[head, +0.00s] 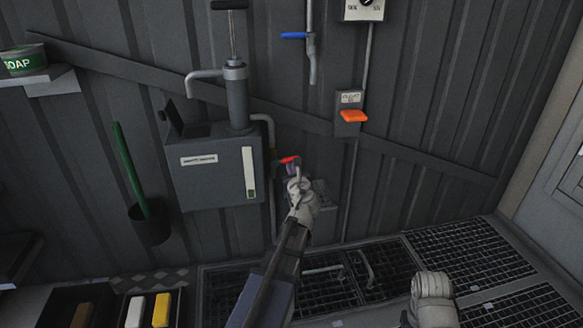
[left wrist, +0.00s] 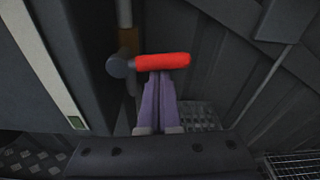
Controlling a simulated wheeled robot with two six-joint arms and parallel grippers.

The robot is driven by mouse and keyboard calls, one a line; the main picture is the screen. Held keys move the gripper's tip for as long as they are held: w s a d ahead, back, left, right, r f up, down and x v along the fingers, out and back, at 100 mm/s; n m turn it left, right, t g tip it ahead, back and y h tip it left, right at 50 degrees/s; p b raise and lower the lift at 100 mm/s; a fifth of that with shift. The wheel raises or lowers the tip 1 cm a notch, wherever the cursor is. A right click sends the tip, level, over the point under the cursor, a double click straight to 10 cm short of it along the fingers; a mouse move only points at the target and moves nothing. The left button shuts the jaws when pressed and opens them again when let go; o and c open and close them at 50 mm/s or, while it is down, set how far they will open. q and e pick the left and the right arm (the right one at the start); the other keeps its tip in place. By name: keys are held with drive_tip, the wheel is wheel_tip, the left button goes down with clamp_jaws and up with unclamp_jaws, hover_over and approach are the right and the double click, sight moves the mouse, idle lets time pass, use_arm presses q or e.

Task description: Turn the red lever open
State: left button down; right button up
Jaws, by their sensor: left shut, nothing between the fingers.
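The red lever (head: 289,159) sits on a pipe at the lower right of the grey tank on the wall. In the left wrist view the red lever (left wrist: 163,61) points right, roughly level, from a dark round pivot (left wrist: 117,66). My left gripper (head: 297,172) is at the lever in the head view. In the left wrist view its fingers (left wrist: 160,78) are shut with nothing between them. Their tips meet the lower edge of the red grip; I cannot tell whether they touch it.
The grey tank (head: 212,175) with a pump stands left of the lever. A blue lever (head: 294,36) and an orange lever (head: 353,116) are on the wall to the upper right. Floor grating (head: 470,250) and an open bin with bars lie below.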

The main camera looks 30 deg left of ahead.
use_arm(q)
drive_tip(key=shift+r+n, duration=0.3)
drive_tip(key=shift+n, duration=0.3)
idle(0.4)
drive_tip(key=n+p, duration=0.1)
drive_tip(key=r+n, duration=0.1)
drive_tip(key=shift+r+n+t+h+p, duration=0.25)
drive_tip(key=shift+n+t+h+p, duration=0.05)
drive_tip(key=shift+n+p, duration=0.1)
drive_tip(key=shift+s+a+r+n+t+p, duration=0.3)
drive_tip(key=shift+r+n, duration=0.35)
drive_tip(key=shift+n, duration=0.5)
drive_tip(key=shift+s+a+r+n+t+p, duration=0.1)
drive_tip(key=shift+s+a+r+n+p, duration=0.4)
drive_tip(key=shift+n, duration=0.7)
drive_tip(key=shift+s+a+r+n+t+p, duration=0.1)
drive_tip(key=shift+a+r+n+t+p, duration=0.15)
drive_tip(key=shift+r+n, duration=0.7)
drive_tip(key=shift+a+f, duration=0.1)
drive_tip(key=shift+f, duration=0.05)
